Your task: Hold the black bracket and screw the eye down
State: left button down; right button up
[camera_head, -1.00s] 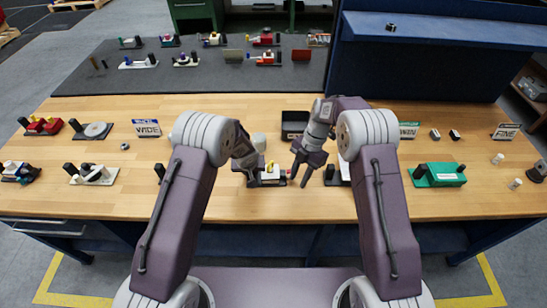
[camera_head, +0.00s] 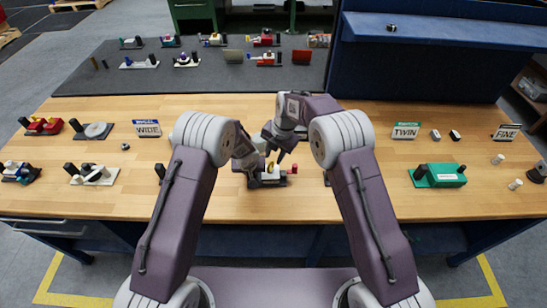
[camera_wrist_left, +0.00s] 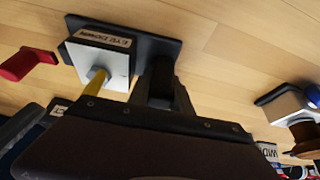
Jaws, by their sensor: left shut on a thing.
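The unit is a small dark base plate (camera_wrist_left: 165,45) with a white block on it, labelled with what looks like "EYE DOWN". It stands at the front middle of the bench. A yellow eye (camera_head: 270,168) stands at the white block (camera_wrist_left: 95,62); its yellow stem (camera_wrist_left: 97,82) shows in the left wrist view. My left gripper (camera_head: 250,182) is shut on the black bracket (camera_wrist_left: 160,78) at the unit's left end. My right gripper (camera_head: 273,156) points down just above the yellow eye, its fingers looking apart. Contact with the eye is unclear.
Several other units stand at left.

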jog(key=shift+w+a+f, duration=0.1)
jog(key=shift+a+f, duration=0.05)
jog(key=shift+f, duration=0.7)
grip_shut()
